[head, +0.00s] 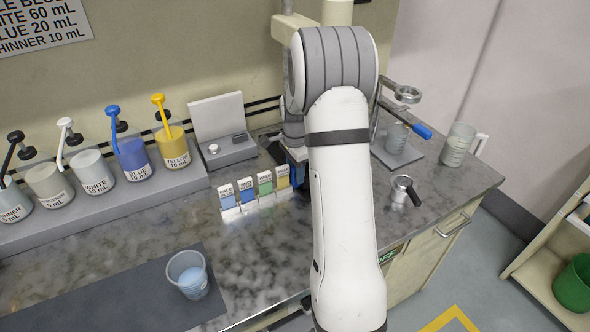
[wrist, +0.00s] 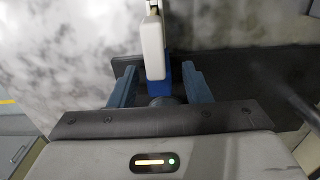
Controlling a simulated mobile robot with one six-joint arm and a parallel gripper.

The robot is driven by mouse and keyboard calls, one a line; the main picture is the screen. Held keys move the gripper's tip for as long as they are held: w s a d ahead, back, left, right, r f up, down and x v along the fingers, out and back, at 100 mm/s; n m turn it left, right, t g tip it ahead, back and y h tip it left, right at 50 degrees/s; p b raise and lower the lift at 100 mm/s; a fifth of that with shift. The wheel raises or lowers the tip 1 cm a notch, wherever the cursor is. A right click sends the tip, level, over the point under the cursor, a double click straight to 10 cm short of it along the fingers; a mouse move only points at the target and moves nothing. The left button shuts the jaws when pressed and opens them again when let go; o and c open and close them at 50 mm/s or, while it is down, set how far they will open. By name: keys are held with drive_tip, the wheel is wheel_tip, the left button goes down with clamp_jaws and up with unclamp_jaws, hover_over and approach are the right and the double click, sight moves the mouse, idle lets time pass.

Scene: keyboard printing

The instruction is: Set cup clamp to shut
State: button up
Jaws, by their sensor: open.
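My gripper (wrist: 158,84) is open in the wrist view, with one blue finger on each side of a narrow upright piece. That piece has a pale, rounded grip (wrist: 153,48) and a blue lower part; it looks like the cup clamp's lever. A gap shows between it and each finger. I cannot tell whether the clamp is open or shut. A dark base (wrist: 240,68) lies behind it. In the head view my arm hides most of my gripper and whatever stands behind it; only a blue part of my gripper (head: 296,176) shows beside the arm.
Colour cards (head: 248,191) stand just left of my gripper. Pump bottles (head: 130,160) line the back left. Right of my arm are a ring stand with a blue handle (head: 422,131), a jug (head: 457,148) and a small metal cup (head: 402,188).

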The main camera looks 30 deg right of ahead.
drive_tip(key=shift+f, duration=0.2)
drive_tip(key=shift+c, duration=0.3)
clamp_jaws()
